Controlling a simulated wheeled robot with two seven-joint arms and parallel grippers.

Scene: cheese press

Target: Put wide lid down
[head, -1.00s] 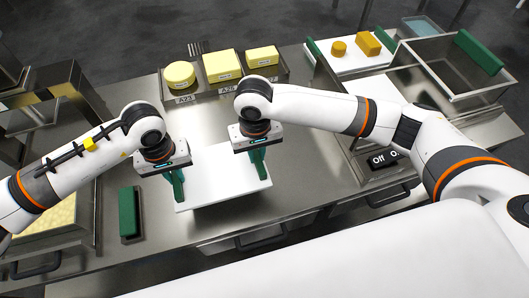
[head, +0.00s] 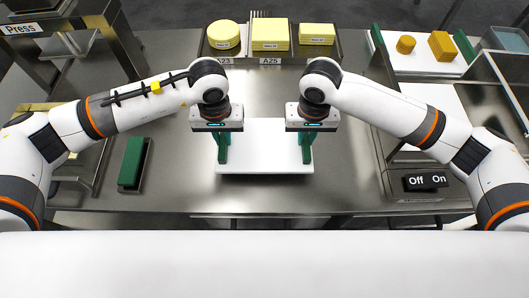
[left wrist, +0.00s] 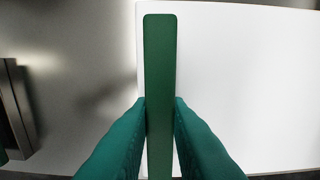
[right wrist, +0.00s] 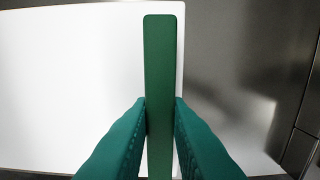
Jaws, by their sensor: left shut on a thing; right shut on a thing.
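The wide lid (head: 265,150) is a flat white board with a green handle near its left and right ends. It is level over the middle of the steel counter; I cannot tell whether it touches the counter. My left gripper (head: 222,150) is shut on the left green handle, which stands between its fingers in the left wrist view (left wrist: 160,80). My right gripper (head: 306,150) is shut on the right green handle, seen likewise in the right wrist view (right wrist: 160,80). The lid's far edge is partly hidden behind my wrists.
A steel tray (head: 343,50) with yellow cheeses stands behind the lid. A narrow green-topped piece (head: 133,162) lies on the counter to the left. A press (head: 110,40) stands back left, and an Off/On switch (head: 426,182) is at the right. Bare counter surrounds the lid.

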